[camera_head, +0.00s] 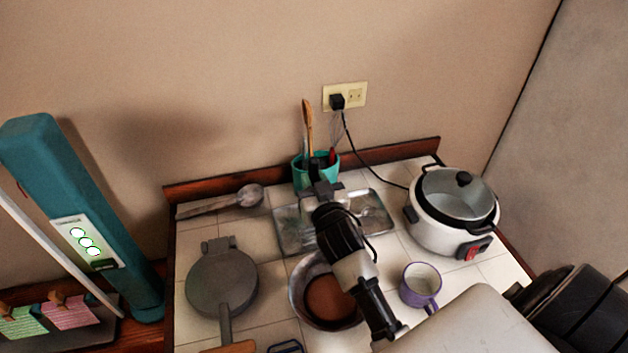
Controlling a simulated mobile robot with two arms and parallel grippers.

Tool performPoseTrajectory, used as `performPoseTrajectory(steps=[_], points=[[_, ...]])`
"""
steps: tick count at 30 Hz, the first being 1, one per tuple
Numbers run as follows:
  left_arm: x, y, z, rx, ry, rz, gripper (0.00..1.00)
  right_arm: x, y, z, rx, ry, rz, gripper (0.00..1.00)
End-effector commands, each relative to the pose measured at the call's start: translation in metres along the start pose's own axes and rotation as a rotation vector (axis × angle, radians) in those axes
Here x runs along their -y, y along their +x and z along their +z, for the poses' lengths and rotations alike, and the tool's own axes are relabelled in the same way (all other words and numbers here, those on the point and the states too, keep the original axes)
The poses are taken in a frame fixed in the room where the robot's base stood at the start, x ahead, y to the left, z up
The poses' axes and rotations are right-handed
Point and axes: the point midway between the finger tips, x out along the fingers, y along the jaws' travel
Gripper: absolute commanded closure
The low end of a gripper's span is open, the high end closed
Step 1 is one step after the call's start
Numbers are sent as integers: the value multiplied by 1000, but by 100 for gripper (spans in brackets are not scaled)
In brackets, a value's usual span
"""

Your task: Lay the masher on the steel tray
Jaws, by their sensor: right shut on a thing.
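My right gripper (324,190) is at the front of the teal utensil pot (301,177), above the back edge of the steel tray (373,213). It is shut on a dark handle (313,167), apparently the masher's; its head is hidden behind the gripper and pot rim. I cannot tell whether it is still inside the pot. The steel tray lies flat on the tiled counter, its middle covered by my right arm. A wooden utensil and a red one also stand in the pot. My left gripper is not in view.
A grey ladle (250,196) lies left of the tray. A round grey pan (222,282), a bowl (297,290) with brown contents and a purple mug (421,284) stand in front. A rice cooker (440,225) is right, its cord running to the wall outlet (357,95).

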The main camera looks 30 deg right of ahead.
Motion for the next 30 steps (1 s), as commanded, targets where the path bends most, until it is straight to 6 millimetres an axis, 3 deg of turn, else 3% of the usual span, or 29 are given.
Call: performPoseTrajectory(steps=[4, 5, 9, 20, 30], points=[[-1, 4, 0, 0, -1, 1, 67, 0, 0, 4, 0, 0, 0, 100], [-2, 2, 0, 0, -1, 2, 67, 0, 0, 3, 0, 0, 0, 73], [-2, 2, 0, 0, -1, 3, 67, 0, 0, 3, 0, 0, 0, 52], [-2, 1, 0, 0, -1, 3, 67, 0, -3, 0, 1, 0, 0, 52], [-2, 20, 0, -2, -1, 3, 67, 0, -69, 4, 3, 2, 1, 52]])
